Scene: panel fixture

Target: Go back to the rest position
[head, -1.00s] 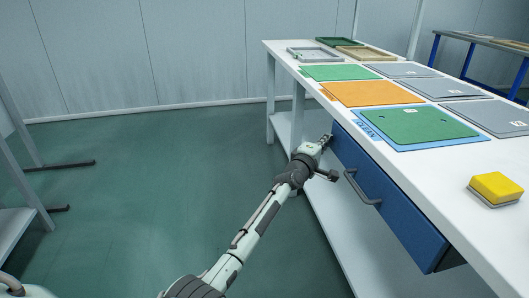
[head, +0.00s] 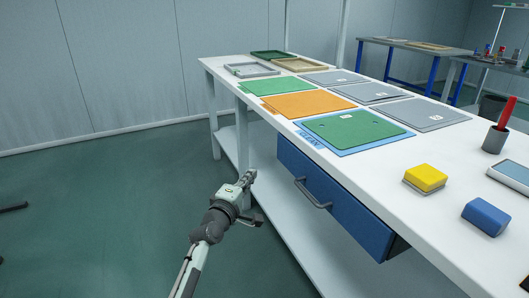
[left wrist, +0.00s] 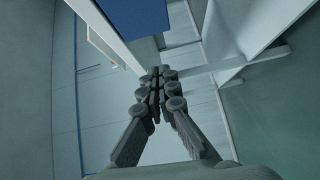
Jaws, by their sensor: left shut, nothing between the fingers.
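My left gripper (head: 250,177) is shut and empty. It is in the air beside the left end of the blue drawer (head: 335,196), apart from its handle (head: 312,194). In the left wrist view its fingers (left wrist: 157,76) are together, with the bench and part of the blue drawer (left wrist: 134,15) beyond. The drawer sits under the white workbench top (head: 375,185); I cannot tell how far it is pulled out. My right gripper is not in view.
The bench top bears green (head: 355,128), orange (head: 305,104) and grey panels, trays, a yellow block (head: 426,176), a blue block (head: 486,215) and a cup (head: 495,138). A lower shelf (head: 290,235) lies under the bench.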

